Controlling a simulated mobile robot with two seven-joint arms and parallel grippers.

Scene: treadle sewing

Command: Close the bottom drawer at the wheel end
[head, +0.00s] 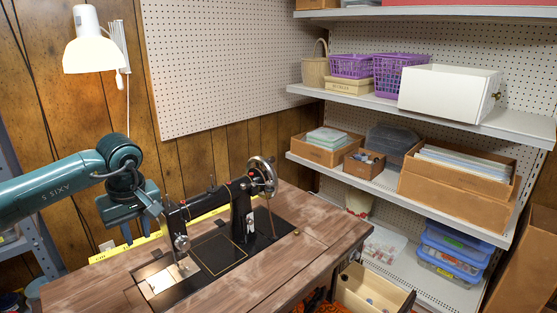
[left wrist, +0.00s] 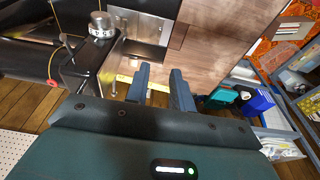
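An open wooden drawer (head: 372,288) juts out below the right side of the sewing table (head: 330,232), at the handwheel (head: 262,176) end. A few small items lie in it. Its lower part is cut off by the picture edge, and I cannot tell its level in the stack. My left gripper (head: 135,236) points down behind the needle end of the black sewing machine (head: 225,222), far from the drawer. In the left wrist view its two fingers (left wrist: 160,84) stand apart with nothing between them. My right gripper is in neither view.
Shelves with boxes and purple baskets (head: 400,72) stand at the right. Blue-lidded bins (head: 452,255) sit on the low shelf. A white lamp (head: 92,50) hangs at the upper left. Orange patterned cloth (head: 318,304) shows below the table front. The table's right top is clear.

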